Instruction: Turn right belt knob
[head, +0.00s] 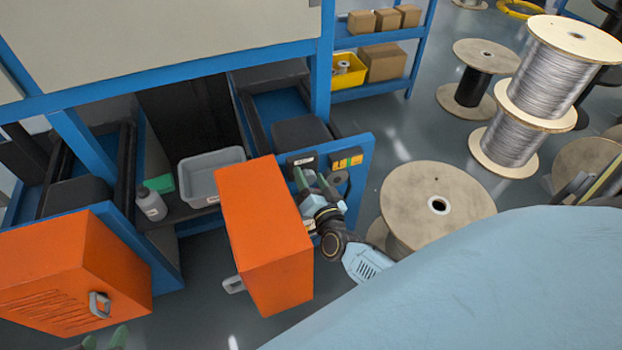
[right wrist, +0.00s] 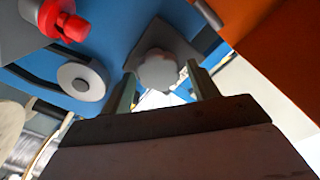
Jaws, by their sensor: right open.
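A light grey lobed knob (right wrist: 157,70) on a dark grey mount shows in the right wrist view, on the blue panel (right wrist: 118,50). My right gripper (right wrist: 158,92) is open, with one fingertip on each side of the knob in that view; contact cannot be told. In the head view my right gripper (head: 314,181) is at the front of the blue panel (head: 358,180), where it hides the knob. My left gripper (head: 104,340) shows only its fingertips at the bottom edge, apart and empty.
A wooden spool (head: 420,195) stands on the right.

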